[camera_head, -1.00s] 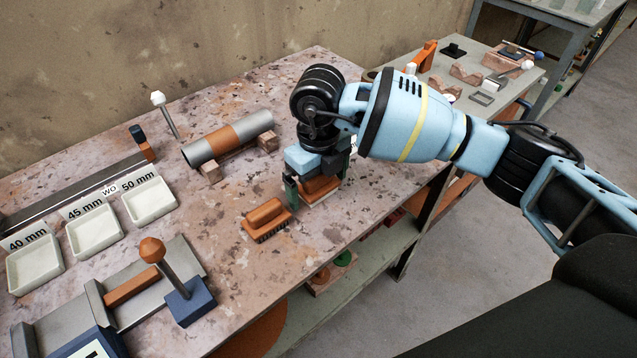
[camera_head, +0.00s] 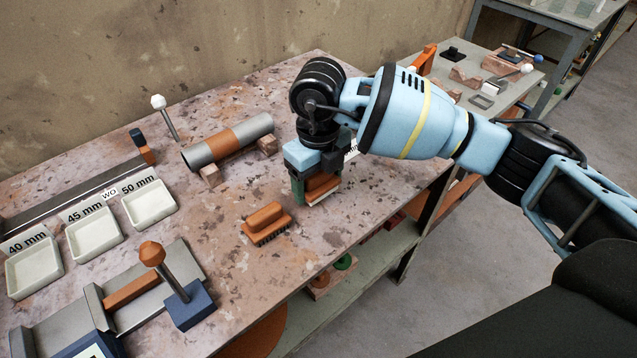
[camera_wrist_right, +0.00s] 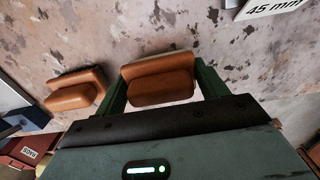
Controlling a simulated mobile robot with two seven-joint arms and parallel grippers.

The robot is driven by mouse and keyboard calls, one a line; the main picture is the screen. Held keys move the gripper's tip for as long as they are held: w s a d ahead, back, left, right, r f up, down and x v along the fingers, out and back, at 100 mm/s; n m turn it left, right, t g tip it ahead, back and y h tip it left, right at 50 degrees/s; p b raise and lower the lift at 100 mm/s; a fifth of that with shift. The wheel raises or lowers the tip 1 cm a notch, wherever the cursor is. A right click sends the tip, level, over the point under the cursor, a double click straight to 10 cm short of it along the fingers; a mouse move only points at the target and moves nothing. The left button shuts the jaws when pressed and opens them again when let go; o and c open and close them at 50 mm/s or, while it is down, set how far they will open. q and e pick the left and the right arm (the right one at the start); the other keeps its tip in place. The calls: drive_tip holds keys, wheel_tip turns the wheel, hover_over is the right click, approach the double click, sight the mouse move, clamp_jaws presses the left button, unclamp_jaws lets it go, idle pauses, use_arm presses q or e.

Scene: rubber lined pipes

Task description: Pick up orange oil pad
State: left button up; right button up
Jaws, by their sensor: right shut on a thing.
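My right gripper (camera_head: 318,186) points down over the workbench and its green fingers are shut on an orange oil pad (camera_head: 323,183). In the right wrist view the held pad (camera_wrist_right: 160,82) sits between the two fingers, a long orange block with a pale underside. It is at or very near the bench top; I cannot tell whether it touches. A second orange block with dark bristles, brush-like (camera_head: 266,221), lies to the left of the gripper on the bench. It also shows in the right wrist view (camera_wrist_right: 76,92). My left gripper is out of view.
A grey pipe with an orange band (camera_head: 228,140) rests on wooden blocks behind. White trays (camera_head: 149,202) and a blue-based lever with an orange knob (camera_head: 189,305) stand at the left. The bench's front edge is close to the gripper. Free surface surrounds the brush-like block.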

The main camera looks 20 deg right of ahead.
drive_tip(key=shift+s+r, duration=0.15)
drive_tip(key=shift+r, duration=0.4)
drive_tip(key=shift+s+r, duration=0.15)
drive_tip(key=shift+r, duration=0.4)
drive_tip(key=s+a+r, duration=0.1)
drive_tip(key=s+a, duration=0.2)
drive_tip(key=s, duration=1.2)
drive_tip(key=shift+r, duration=0.15)
drive_tip(key=shift+s, duration=0.1)
drive_tip(key=o, duration=0.4)
drive_tip(key=shift+c, duration=1.4)
